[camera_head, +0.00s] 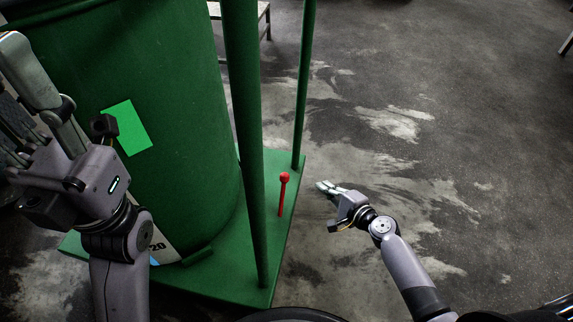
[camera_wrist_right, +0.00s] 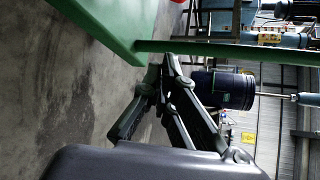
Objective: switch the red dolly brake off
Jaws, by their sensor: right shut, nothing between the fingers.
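The red dolly brake is a thin red lever with a round knob (camera_head: 282,195). It stands nearly upright, leaning slightly, near the right edge of the green dolly base (camera_head: 228,287). My right gripper (camera_head: 326,187) is shut and empty, to the right of the lever and apart from it. Its fingers point left toward the dolly. In the right wrist view the closed fingers (camera_wrist_right: 165,72) lie near a green edge (camera_wrist_right: 95,30). A small red patch shows at that view's top, too cropped to identify. My left gripper (camera_head: 14,150) is at the left, its fingertips unclear.
A large green drum (camera_head: 185,130) stands on the dolly. Green posts (camera_head: 248,150) rise beside the lever, one nearer and one farther. The floor (camera_head: 450,150) to the right is clear. A dark blue drum (camera_wrist_right: 222,88) shows in the right wrist view.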

